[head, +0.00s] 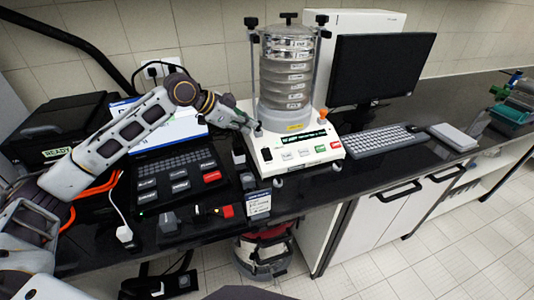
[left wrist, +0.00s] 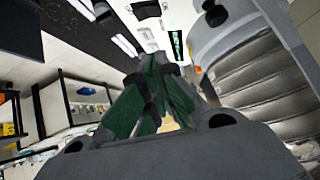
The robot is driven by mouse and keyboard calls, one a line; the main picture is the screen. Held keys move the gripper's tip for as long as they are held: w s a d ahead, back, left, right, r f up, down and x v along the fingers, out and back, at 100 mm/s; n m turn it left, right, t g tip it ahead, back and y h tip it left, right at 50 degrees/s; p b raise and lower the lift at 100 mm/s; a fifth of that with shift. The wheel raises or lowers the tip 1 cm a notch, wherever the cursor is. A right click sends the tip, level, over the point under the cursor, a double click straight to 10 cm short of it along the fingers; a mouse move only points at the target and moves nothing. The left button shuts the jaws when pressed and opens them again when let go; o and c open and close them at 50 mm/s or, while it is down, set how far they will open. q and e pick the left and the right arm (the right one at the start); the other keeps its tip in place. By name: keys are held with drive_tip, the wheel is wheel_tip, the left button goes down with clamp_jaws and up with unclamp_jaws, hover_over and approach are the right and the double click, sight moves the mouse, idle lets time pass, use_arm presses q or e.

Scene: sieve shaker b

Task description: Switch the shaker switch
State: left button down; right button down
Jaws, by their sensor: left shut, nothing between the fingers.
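The sieve shaker stands on the dark bench, with a stack of metal sieves (head: 286,75) on a white base (head: 318,152). A small black switch (head: 267,154) sits at the left end of the base's front panel, left of the dark display (head: 304,137). My left gripper (head: 253,130) is shut and empty at the base's left side, just above and left of the switch. Contact cannot be told. In the left wrist view its fingers (left wrist: 152,92) come together, with the sieve stack (left wrist: 262,80) at right. My right gripper is out of view.
A black keypad device (head: 178,182) lies under my left arm. A monitor (head: 380,65) and keyboard (head: 382,140) stand right of the shaker. A small sign (head: 258,203) and red-ended item (head: 227,211) are at the front edge. The bench right of the keyboard is partly clear.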

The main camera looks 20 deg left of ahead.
use_arm(q)
drive_tip(key=shift+s+f+n, duration=0.15)
drive_tip(key=shift+s+n, duration=0.15)
drive_tip(key=shift+s, duration=0.2)
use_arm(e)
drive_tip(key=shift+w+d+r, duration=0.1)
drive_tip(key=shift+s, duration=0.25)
use_arm(q)
hover_over(267, 157)
drive_tip(key=shift+g, duration=0.3)
drive_tip(key=f, duration=0.3)
drive_tip(key=f+p, duration=0.1)
drive_tip(key=f, duration=0.3)
drive_tip(key=shift+s+d+f, duration=0.1)
drive_tip(key=shift+s+d, duration=0.1)
wheel_tip(267, 157, down, 2)
drive_tip(key=shift+a+f, duration=0.1)
drive_tip(key=shift+w+a+f, duration=0.1)
drive_tip(key=shift+f, duration=0.75)
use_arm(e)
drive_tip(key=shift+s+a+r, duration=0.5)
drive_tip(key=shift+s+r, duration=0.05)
